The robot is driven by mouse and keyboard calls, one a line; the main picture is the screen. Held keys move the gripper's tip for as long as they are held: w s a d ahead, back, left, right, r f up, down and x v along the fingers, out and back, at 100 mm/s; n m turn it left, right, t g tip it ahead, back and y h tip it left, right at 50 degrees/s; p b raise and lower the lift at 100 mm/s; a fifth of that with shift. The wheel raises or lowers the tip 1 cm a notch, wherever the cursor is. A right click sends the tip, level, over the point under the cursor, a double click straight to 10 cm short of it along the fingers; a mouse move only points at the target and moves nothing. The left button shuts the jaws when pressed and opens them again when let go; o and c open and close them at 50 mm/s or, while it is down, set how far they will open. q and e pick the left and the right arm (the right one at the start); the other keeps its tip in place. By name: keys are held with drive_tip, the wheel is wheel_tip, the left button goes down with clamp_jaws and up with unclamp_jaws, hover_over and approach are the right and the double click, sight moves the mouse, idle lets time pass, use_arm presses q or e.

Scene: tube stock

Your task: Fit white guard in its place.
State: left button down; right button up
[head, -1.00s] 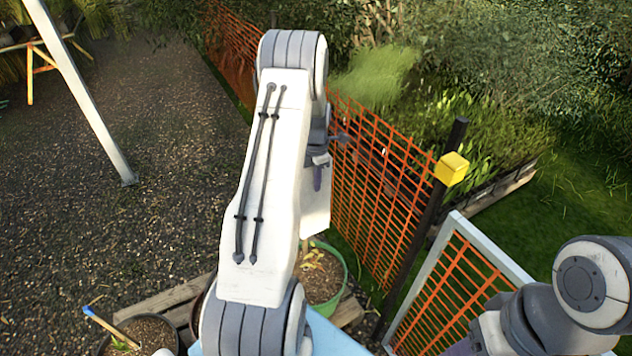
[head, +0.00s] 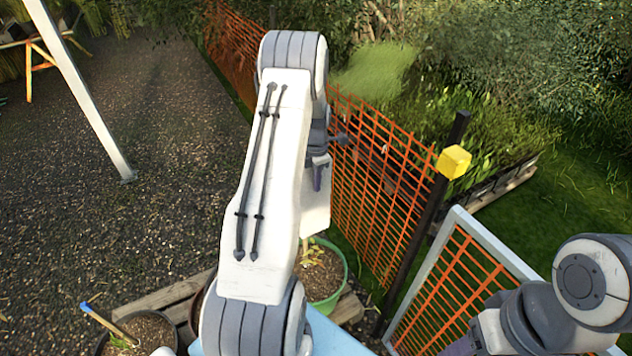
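The white guard (head: 316,212) shows as a pale upright piece just right of my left forearm, which hides its left part. It hangs at the fingers of my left gripper (head: 318,176). One dark finger lies over its upper part, and the guard appears gripped there. The guard's lower edge is above the far rim of a green pot (head: 342,290). The pot holds soil and a small yellowish plant (head: 312,254), partly hidden by my arm. Only links of my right arm show at lower right; its gripper is out of view.
A pot with a blue-tipped stick (head: 100,322) stands at lower left on wooden slats (head: 165,300). A light blue surface (head: 335,338) lies below my arm. Orange mesh fence (head: 375,190), a dark yellow-capped post (head: 425,215) and a white-framed mesh panel (head: 500,252) stand right. Gravel lies open left.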

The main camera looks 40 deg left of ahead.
use_arm(q)
drive_tip(key=b, duration=0.4)
hover_over(316, 226)
drive_tip(key=shift+w+a+f, duration=0.1)
drive_tip(key=shift+f, duration=3.3)
drive_tip(key=shift+f+b, duration=2.55)
drive_tip(key=shift+f, duration=1.15)
drive_tip(key=shift+f+b, duration=2.55)
drive_tip(key=shift+f, duration=1.05)
